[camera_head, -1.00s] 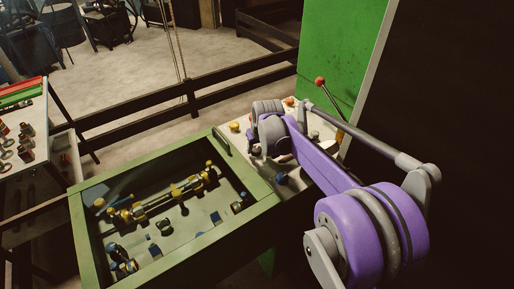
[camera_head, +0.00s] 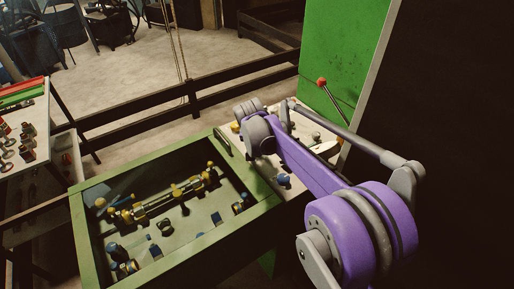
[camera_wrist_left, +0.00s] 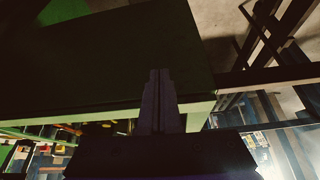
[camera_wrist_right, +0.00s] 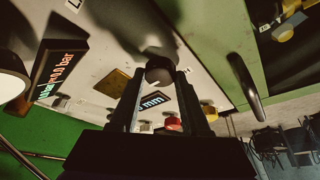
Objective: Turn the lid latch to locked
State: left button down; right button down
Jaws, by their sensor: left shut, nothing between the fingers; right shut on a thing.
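My right gripper (camera_wrist_right: 160,82) has its fingers on either side of a dark round knob (camera_wrist_right: 159,70) on the pale control panel. I cannot tell for certain that this knob is the lid latch, or how far it is turned. In the head view my purple right arm reaches over the panel and its wrist hides the knob and fingers. My left gripper (camera_wrist_left: 158,74) is shut and empty in front of a dark green surface, and is out of the head view.
A green-framed box (camera_head: 92,247) with fittings stands left of the panel. A dark bar handle (camera_wrist_right: 245,85) sits on its frame. The panel has displays (camera_wrist_right: 155,100), a yellow button (camera_wrist_right: 210,112) and a red button (camera_wrist_right: 173,124). A red-knobbed lever (camera_head: 321,82) stands behind my right arm.

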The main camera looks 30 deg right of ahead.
dwell(0.3)
jog(key=shift+c, duration=1.9)
grip_release()
jog(key=shift+r, duration=0.1)
jog(key=v, duration=1)
jog(key=shift+s+a+r, duration=0.15)
jog(key=shift+a+r, duration=0.05)
jog(key=shift+r, duration=0.05)
